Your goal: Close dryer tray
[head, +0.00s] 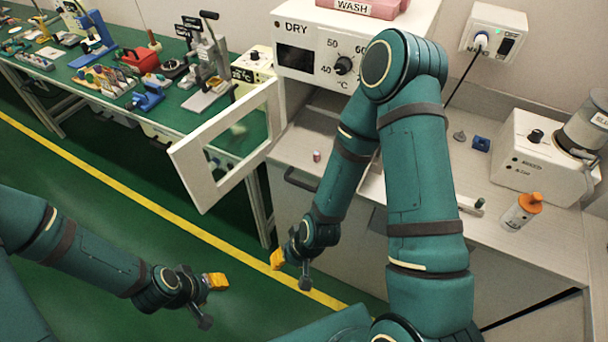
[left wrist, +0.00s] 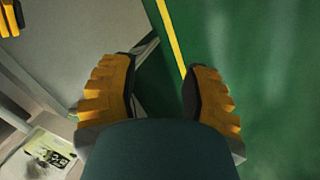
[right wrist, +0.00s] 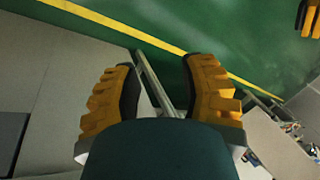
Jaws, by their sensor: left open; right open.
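The white dryer (head: 296,58), marked DRY, stands on the bench against the wall in the head view. Its framed door (head: 190,172) with a window hangs wide open to the left. My left gripper (head: 212,300) is open and empty over the green floor, well away from the dryer.
A small pinkish cylinder (head: 317,156) stands on the bench near the door. A bottle with an orange cap (head: 522,212) and a white machine (head: 540,160) stand at the right. A green table (head: 120,95) with tools is at the left.

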